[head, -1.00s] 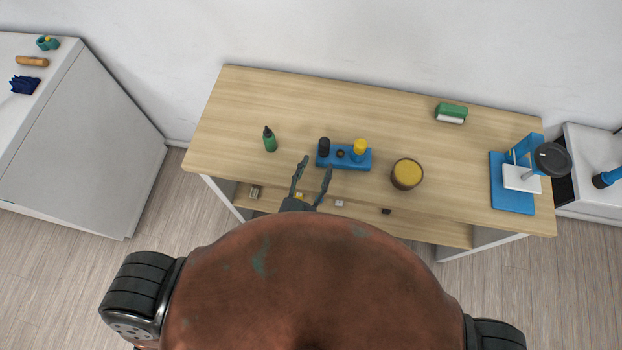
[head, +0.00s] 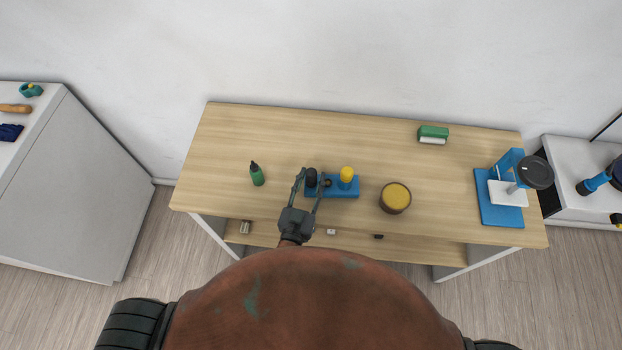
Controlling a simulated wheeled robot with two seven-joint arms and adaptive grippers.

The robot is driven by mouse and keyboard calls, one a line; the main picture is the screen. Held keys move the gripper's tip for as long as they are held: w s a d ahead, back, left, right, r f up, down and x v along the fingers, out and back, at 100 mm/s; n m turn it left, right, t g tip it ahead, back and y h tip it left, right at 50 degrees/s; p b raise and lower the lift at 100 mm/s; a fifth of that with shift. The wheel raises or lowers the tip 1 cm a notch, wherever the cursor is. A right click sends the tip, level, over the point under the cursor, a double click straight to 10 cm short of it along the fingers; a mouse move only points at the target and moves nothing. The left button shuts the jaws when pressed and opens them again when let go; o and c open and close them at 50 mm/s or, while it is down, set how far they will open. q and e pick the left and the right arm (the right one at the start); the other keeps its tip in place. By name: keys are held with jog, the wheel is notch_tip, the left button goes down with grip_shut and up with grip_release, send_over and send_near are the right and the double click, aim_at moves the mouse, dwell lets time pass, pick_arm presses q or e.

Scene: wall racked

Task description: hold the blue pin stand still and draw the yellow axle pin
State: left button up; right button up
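The blue pin stand (head: 342,191) lies on the wooden workbench, left of the middle. The yellow axle pin (head: 346,174) stands upright at its right part, its round yellow head showing. A black pin (head: 311,177) stands at the stand's left end, with a smaller dark knob (head: 328,183) between the two. My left gripper (head: 311,178) reaches in from the front, its fingers apart at the stand's left end. The fingers appear on either side of the black pin; whether they touch it or the stand I cannot tell. My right gripper is not in view.
A green bottle (head: 257,174) stands left of the stand. A round tub with a yellow top (head: 396,197) stands close to its right. A green-and-white block (head: 433,134) lies at the back. A blue press-like device (head: 499,207) stands at the right end. The bench behind the stand is clear.

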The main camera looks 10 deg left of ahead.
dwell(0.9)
pick_arm(q)
jog(key=shift+c, duration=0.5)
grip_shut()
dwell(0.9)
dwell(0.5)
